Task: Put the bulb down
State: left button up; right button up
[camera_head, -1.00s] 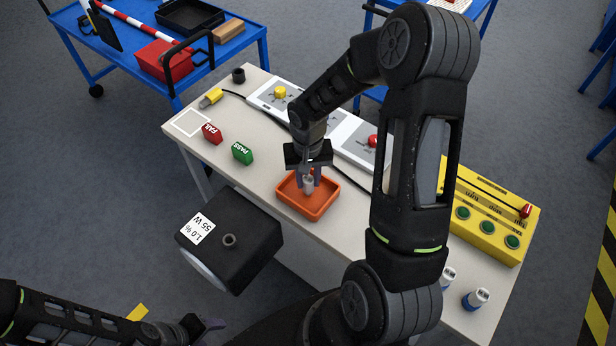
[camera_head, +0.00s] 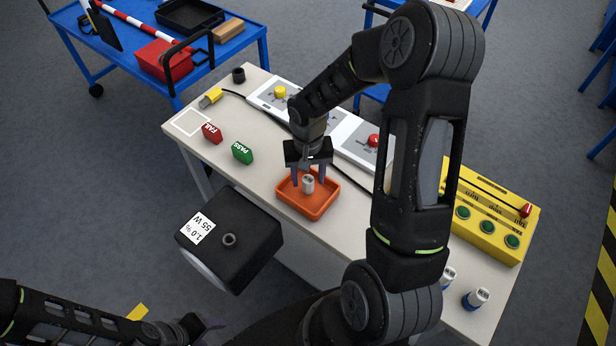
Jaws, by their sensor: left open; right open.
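The bulb (camera_head: 308,184), a small whitish-grey piece, stands in the orange tray (camera_head: 313,211) on the bench. My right gripper (camera_head: 309,174) is just above and around it with its fingers spread apart, open. I cannot tell whether a finger touches the bulb. My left gripper (camera_head: 203,326) is at the bottom left, low and away from the bench, and only partly seen.
A red FAIL block (camera_head: 212,133) and a green PASS block (camera_head: 242,153) stand left of the tray. A yellow button panel (camera_head: 487,216) and two white-blue bulbs (camera_head: 476,298) are at right.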

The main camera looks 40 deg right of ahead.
aim_at(308, 179)
notch_tip(308, 179, up, 11)
jog(key=shift+r+b, duration=0.15)
jog(key=shift+b, duration=0.2)
jog(key=shift+a, duration=0.1)
dwell(0.6)
jog(key=shift+n+y, duration=0.6)
jog(key=a+f, duration=0.5)
jog(key=f, duration=0.1)
jog(key=shift+a+f, duration=0.3)
jog(key=shift+a, duration=0.1)
jog(key=s+a+f+n+y, duration=0.1)
jog(key=s+a+f, duration=0.6)
jog(key=a+f, duration=0.3)
jog(key=s+a+f+n+y, duration=0.1)
jog(key=s+a+f+y, duration=0.1)
jog(key=s+a+f, duration=0.6)
jog(key=shift+a+f+n+t, duration=0.3)
jog(key=shift+a+f, duration=0.55)
jog(key=shift+f, duration=0.05)
